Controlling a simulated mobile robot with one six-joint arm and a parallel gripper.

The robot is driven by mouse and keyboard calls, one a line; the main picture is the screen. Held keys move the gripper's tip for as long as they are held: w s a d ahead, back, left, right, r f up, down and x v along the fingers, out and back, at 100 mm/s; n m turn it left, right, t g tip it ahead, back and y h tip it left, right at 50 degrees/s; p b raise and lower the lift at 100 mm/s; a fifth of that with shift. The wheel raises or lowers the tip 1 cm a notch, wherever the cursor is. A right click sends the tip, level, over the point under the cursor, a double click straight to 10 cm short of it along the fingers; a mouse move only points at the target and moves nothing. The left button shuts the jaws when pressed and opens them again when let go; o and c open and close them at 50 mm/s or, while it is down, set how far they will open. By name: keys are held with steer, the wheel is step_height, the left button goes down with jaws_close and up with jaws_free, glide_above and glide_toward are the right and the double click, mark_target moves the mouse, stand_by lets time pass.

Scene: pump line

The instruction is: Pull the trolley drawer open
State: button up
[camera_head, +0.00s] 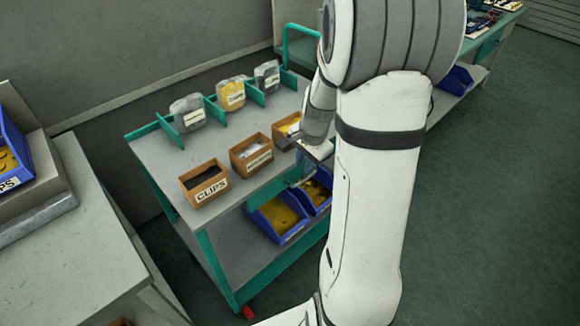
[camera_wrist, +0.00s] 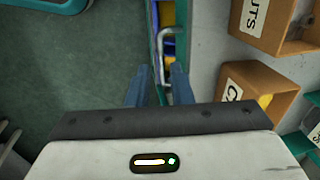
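The trolley (camera_head: 160,148) has a grey top with teal edges and legs. My gripper (camera_head: 305,146) is at the front edge of its top, partly hidden by my arm in the head view. In the wrist view my gripper (camera_wrist: 158,84) is open, with its two fingers apart. A silver bar handle (camera_wrist: 166,36) lies just ahead of and between the fingertips, along a teal strip at the trolley's edge. I cannot tell whether the fingers touch it. The drawer front is mostly hidden, and I cannot tell how far it stands out.
Open cardboard boxes, including one marked CLIPS (camera_head: 206,186), line the front of the trolley top near my gripper. Grey and yellow packs (camera_head: 231,93) stand behind. Blue bins (camera_head: 278,218) sit on the lower shelf. A workbench (camera_head: 75,262) is at left; green floor (camera_head: 490,200) is clear at right.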

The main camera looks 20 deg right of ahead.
mark_target(300, 182)
steer(key=f, duration=0.2)
steer(key=w+f, duration=0.1)
steer(key=f, duration=0.5)
steer(key=shift+w+f+b, duration=0.2)
steer(key=shift+w+b, duration=0.1)
steer(key=shift+b, duration=0.1)
steer(key=shift+c, duration=0.4)
jaws_close()
